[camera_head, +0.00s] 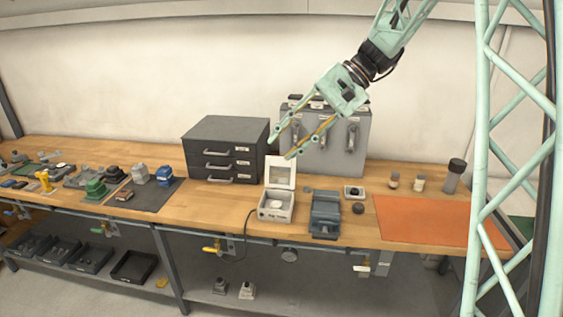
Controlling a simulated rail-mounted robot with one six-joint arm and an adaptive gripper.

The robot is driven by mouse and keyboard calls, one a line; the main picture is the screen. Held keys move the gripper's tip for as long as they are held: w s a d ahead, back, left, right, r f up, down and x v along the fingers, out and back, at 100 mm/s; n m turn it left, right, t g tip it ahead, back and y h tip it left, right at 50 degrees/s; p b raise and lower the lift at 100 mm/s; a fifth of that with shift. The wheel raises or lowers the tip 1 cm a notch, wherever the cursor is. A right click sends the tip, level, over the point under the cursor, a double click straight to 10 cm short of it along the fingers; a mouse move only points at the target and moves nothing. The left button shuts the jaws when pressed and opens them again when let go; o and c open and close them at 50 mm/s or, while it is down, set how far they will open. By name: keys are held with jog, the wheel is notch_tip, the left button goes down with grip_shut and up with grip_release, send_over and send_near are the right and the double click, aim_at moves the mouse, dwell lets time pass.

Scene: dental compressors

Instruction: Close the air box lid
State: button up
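The air box (275,212) is a small white box on the workbench, right of the dark drawer cabinet. Its lid (280,172) stands open and upright at the back, with a pale window in a light frame. A round white item sits inside the box. My gripper (280,147) is above and just behind the lid in the picture, pointing down and left, with its two long fingers spread apart. It is empty. I cannot tell whether a fingertip touches the lid; it looks apart.
A dark three-drawer cabinet (226,150) stands left of the box and a grey case (350,140) behind it. A grey-blue device (325,214) sits close on the right. An orange mat (425,220) lies farther right. Bare bench (225,207) is free left of the box.

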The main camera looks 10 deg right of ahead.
jog(key=w+d+f+m+y, duration=0.1)
jog(key=w+f, duration=0.1)
jog(key=w, duration=0.3)
jog(key=w+d+f+y, duration=0.1)
jog(key=w+d+f, duration=0.15)
jog(key=w, duration=0.35)
jog(key=m+t+y, duration=0.3)
jog(key=t+y, duration=0.2)
jog(key=t, duration=0.1)
send_near(282, 160)
jog(key=d, duration=0.3)
jog(key=shift+w+d+f+y, duration=0.25)
jog(key=shift+w+f, duration=0.1)
jog(key=shift+f, duration=0.15)
jog(key=shift+w+d+f+y, duration=0.15)
jog(key=shift+w+d+f, duration=0.1)
jog(key=shift+w+f, duration=0.25)
jog(key=shift+a, duration=0.15)
jog(key=shift+x, duration=6.75)
jog(key=shift+s, duration=0.1)
jog(key=shift+c, duration=0.3)
grip_shut()
